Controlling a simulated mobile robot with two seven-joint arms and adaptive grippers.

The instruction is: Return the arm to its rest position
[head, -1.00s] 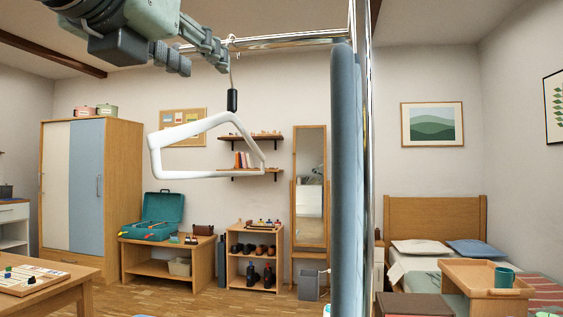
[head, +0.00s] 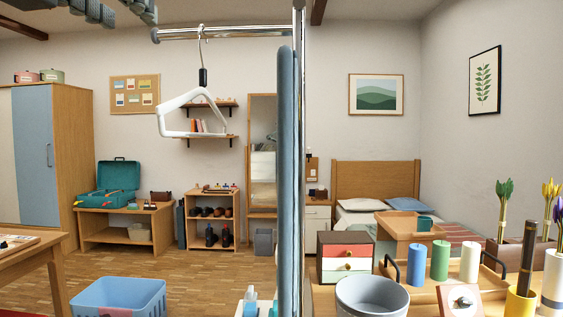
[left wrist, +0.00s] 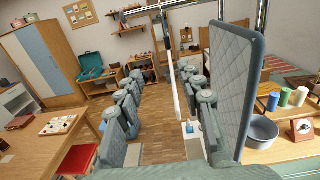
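My left gripper (head: 122,10) shows only partly at the top left edge of the head view, above the rail's end. In the left wrist view its two fingers (left wrist: 163,78) stand wide apart, with nothing clamped between them. A white hanger (head: 162,118) hangs by its hook from the chrome rail (head: 225,32), apart from the gripper in the head view. In the left wrist view the hanger (left wrist: 172,70) shows edge-on in the gap between the fingers. My right gripper is in neither view.
A blue-grey padded panel (head: 287,180) hangs beside the rail's upright post (head: 300,150); it looms close right of the fingers in the left wrist view (left wrist: 240,80). A grey bowl (head: 372,298) and coloured cylinders stand at lower right. A blue basket (head: 118,297) sits lower left.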

